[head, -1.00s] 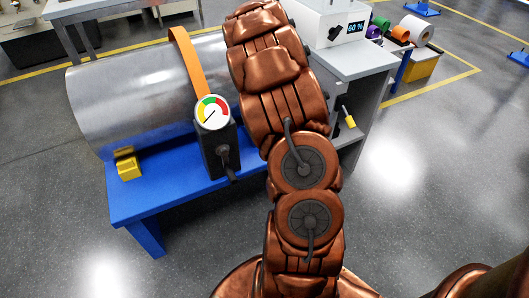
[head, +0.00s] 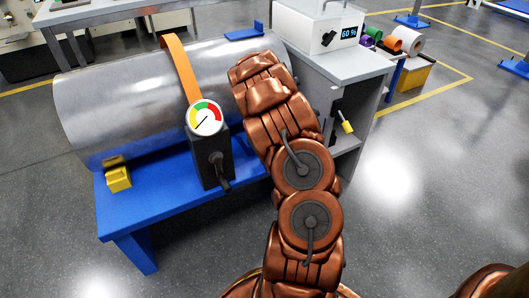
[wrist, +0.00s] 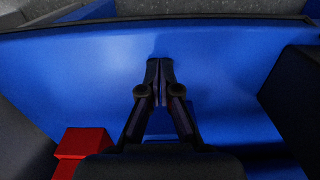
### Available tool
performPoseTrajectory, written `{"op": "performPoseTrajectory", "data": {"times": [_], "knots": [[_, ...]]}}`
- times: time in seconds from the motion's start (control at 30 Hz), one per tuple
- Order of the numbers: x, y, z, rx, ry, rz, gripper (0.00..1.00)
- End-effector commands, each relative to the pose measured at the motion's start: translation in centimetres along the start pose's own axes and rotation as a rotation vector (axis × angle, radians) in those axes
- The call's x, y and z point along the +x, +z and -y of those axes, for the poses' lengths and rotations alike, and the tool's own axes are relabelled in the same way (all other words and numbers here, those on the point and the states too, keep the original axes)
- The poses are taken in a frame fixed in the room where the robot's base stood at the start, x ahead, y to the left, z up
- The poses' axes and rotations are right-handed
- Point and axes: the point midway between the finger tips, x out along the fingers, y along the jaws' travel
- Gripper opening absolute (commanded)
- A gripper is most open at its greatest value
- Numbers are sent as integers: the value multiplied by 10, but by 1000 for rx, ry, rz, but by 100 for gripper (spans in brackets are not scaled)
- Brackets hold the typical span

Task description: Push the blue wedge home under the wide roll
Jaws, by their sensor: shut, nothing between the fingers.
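The wide roll is a large grey metal cylinder (head: 125,95) lying on a blue bench (head: 185,189) in the head view, with an orange strap (head: 178,65) around it. A yellow wedge (head: 118,179) sits at its front left. I cannot pick out the blue wedge for certain; blue on blue is hard to separate, and my arm covers the roll's right end. My gripper (wrist: 158,70) shows in the wrist view, fingers together and empty, over a blue surface (wrist: 75,70). A red block (wrist: 80,147) is at its lower left. In the head view the fingers are hidden by my arm.
A dark box with a round gauge (head: 205,118) and a lever stands at the bench's front, left of my arm. A dark block (wrist: 295,95) fills the wrist view's right side. A grey cabinet (head: 358,68) stands at the right. Floor in front is clear.

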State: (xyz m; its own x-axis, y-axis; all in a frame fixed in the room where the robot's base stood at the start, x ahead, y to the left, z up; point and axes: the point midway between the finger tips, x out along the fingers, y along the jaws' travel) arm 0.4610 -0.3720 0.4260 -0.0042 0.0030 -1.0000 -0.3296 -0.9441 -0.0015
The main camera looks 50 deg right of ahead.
Motion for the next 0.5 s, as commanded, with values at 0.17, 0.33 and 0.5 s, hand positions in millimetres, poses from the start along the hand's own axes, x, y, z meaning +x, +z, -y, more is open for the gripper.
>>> {"op": "performPoseTrajectory", "data": {"times": [0.17, 0.33, 0.5], "knots": [[-2, -18, -1, -1, 2, -8, 0], [-2, -29, 0, -1, 0, -6, 0], [-2, -36, -1, 0, 1, -6, 0]]}}
